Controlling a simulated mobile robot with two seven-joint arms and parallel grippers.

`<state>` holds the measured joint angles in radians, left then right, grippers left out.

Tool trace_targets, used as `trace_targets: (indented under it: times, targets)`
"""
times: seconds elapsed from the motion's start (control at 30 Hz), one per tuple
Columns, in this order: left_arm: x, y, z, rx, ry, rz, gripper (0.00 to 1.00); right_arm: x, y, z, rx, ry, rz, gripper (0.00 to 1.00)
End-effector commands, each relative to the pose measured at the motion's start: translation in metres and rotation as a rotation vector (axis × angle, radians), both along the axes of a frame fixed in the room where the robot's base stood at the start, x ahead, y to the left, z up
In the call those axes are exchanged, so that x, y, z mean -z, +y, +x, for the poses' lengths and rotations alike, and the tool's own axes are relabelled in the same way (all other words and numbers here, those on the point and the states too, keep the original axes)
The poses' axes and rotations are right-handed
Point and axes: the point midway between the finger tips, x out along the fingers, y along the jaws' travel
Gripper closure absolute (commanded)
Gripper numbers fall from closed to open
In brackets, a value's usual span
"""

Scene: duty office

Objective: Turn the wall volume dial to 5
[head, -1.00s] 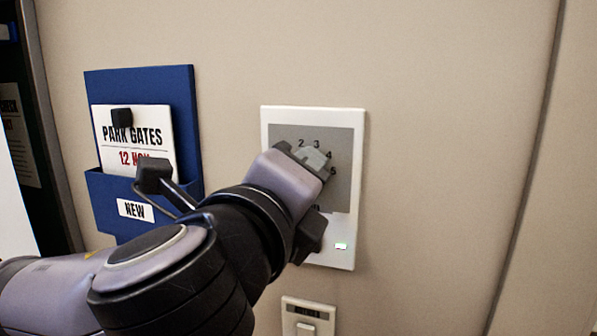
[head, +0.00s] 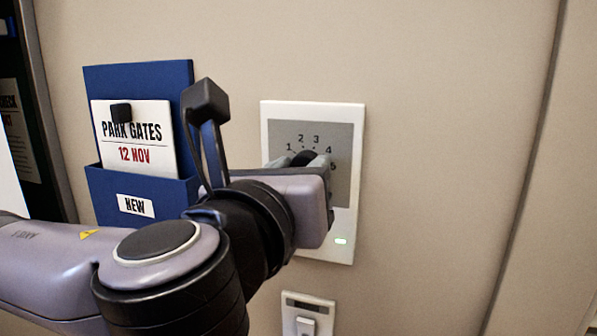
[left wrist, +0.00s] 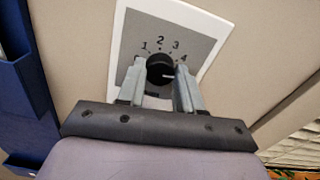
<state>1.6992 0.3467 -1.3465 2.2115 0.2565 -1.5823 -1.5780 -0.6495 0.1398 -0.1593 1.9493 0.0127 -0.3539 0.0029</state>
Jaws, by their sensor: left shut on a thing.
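The volume dial is a round black knob (left wrist: 160,70) on a grey panel in a white wall plate (head: 346,225). Numbers 1 to 4 show around it in the left wrist view; the 5 shows at the dial's right in the head view. A short white mark on the knob points right, below the 4, towards the right finger, which hides what it points at. My left gripper (left wrist: 160,85) is shut on the knob, one finger on each side. It also shows in the head view (head: 308,165), where it partly hides the knob. My right gripper is out of view.
A blue wall pocket (head: 137,78) with a "PARK GATES 12 NOV" card (head: 130,140) hangs at left, close behind my left arm. The wall at right is clear.

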Motion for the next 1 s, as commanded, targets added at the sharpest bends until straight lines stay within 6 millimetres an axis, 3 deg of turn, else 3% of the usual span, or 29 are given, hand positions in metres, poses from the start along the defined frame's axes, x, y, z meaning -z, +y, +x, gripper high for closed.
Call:
trace_targets:
  times: [0.33, 0.87, 0.9, 0.93, 1.0]
  targets:
    - [0.0017, -0.0002, -0.0003, 0.001, -0.036, 0.126, 0.95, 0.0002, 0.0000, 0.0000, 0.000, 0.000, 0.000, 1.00]
    - [0.0020, -0.0002, -0.0003, 0.001, -0.042, 0.144, 0.95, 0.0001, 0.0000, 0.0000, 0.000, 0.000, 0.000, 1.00]
    - [0.0019, -0.0003, -0.0003, 0.001, -0.042, 0.144, 0.52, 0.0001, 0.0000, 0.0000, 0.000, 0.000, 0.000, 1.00]
    - [0.0018, -0.0003, -0.0003, 0.002, -0.042, 0.144, 0.42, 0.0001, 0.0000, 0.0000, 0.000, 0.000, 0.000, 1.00]
    - [0.0015, -0.0002, -0.0003, 0.000, -0.042, 0.143, 0.39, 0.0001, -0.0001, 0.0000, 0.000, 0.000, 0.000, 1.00]
